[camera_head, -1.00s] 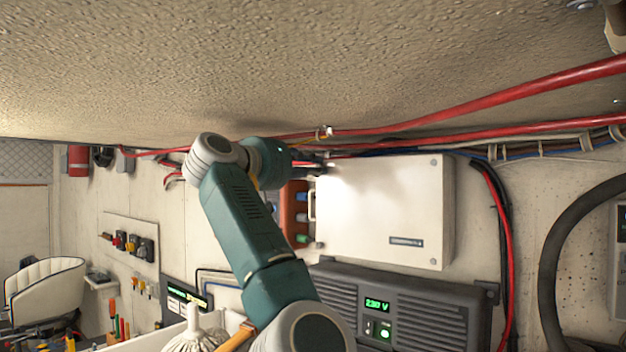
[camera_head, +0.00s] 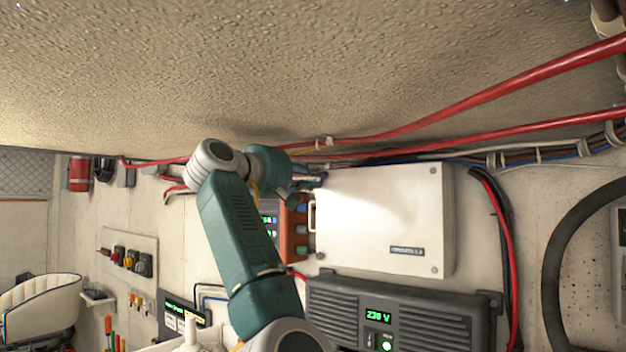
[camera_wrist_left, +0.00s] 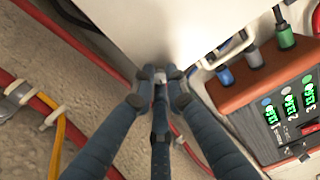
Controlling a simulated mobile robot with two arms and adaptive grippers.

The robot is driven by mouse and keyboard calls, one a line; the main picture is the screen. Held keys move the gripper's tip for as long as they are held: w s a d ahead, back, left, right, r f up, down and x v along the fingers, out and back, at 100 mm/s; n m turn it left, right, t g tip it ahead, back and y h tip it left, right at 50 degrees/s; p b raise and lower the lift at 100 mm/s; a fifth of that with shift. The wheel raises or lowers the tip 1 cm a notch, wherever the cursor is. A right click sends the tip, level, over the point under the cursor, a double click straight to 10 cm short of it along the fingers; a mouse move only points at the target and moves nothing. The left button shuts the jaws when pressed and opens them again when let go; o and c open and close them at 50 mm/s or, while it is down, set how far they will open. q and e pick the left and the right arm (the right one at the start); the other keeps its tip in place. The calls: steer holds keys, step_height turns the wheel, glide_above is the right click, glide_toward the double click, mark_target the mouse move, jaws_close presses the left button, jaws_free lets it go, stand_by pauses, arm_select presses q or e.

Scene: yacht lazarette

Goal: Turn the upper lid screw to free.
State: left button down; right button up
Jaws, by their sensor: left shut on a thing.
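A white box (camera_head: 375,225) with a flat lid is mounted on the wall. Lid screws show at its upper right corner (camera_head: 432,171) and lower right corner. My left gripper (camera_head: 318,181) is at the box's upper left corner, where it hides whatever screw is there. In the left wrist view the fingers of my left gripper (camera_wrist_left: 160,80) meet on a small, pale thing at the white box's (camera_wrist_left: 190,25) edge, which I take as the upper lid screw. Its turn position is hidden by the fingertips. My right gripper is not in view.
A red-brown unit with coloured plugs (camera_wrist_left: 262,85) sits close beside the gripper. A dark inverter (camera_head: 400,310) with a green display is below the box. Red cables (camera_head: 480,130) run above it, under the rough overhead.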

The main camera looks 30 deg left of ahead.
arm_select(q)
steer(key=n, duration=0.4)
steer(key=shift+w+d+f+n, duration=0.1)
steer(key=shift+f+n, duration=0.05)
steer(key=shift+n, duration=0.15)
stand_by(0.5)
steer(key=c, duration=1.7)
jaws_free()
steer(key=shift+c, duration=0.2)
steer(key=s+a, duration=0.1)
steer(key=s, duration=1.1)
